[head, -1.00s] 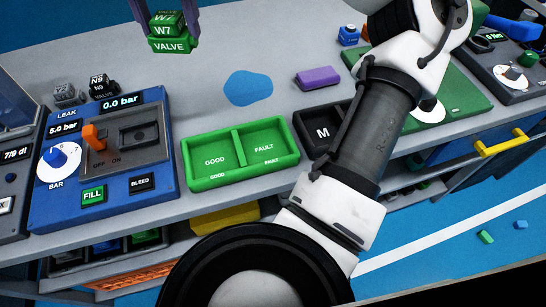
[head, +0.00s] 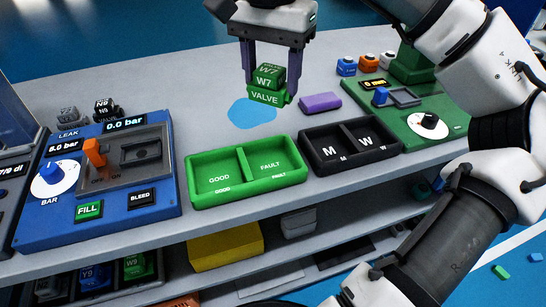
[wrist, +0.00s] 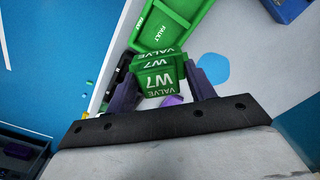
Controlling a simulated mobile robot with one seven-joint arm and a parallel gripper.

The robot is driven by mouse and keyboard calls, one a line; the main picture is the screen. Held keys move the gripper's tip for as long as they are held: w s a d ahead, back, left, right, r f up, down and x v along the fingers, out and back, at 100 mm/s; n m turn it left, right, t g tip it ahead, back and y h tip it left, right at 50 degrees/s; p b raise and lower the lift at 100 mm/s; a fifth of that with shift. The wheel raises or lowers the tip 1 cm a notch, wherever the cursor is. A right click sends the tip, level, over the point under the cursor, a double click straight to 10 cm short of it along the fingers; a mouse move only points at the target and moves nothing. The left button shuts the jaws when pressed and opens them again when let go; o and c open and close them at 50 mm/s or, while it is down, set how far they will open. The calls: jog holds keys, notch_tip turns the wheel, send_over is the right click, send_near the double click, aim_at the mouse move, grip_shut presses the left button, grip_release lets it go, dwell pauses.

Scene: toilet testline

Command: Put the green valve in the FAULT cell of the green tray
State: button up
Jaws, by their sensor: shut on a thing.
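The green valve (head: 267,86), marked W7, is held between the fingers of my gripper (head: 272,78) above the bench, behind the tray and over the blue patch's right side. In the wrist view the valve (wrist: 156,76) sits between both fingertips. The green tray (head: 245,148) lies on the bench's front part with two empty cells, GOOD on the left and FAULT (head: 271,166) on the right. In the wrist view part of the tray (wrist: 186,12) shows beyond the valve.
A black tray (head: 308,151) marked M and W stands right of the green tray. The blue leak tester (head: 65,215) stands left. A purple block (head: 320,102) and a flat blue patch (head: 243,110) lie behind the trays. A green station (head: 440,103) stands at right.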

aim_at(271, 93)
notch_tip(271, 93, down, 16)
jog(key=shift+r+b, duration=0.15)
jog(key=shift+b, duration=0.55)
jog(key=shift+f, duration=0.2)
jog(key=o, duration=0.8)
jog(key=shift+c, duration=0.2)
jog(key=shift+r, duration=0.15)
notch_tip(271, 93, up, 12)
jog(key=shift+r+p, duration=0.1)
jog(key=shift+p, duration=0.5)
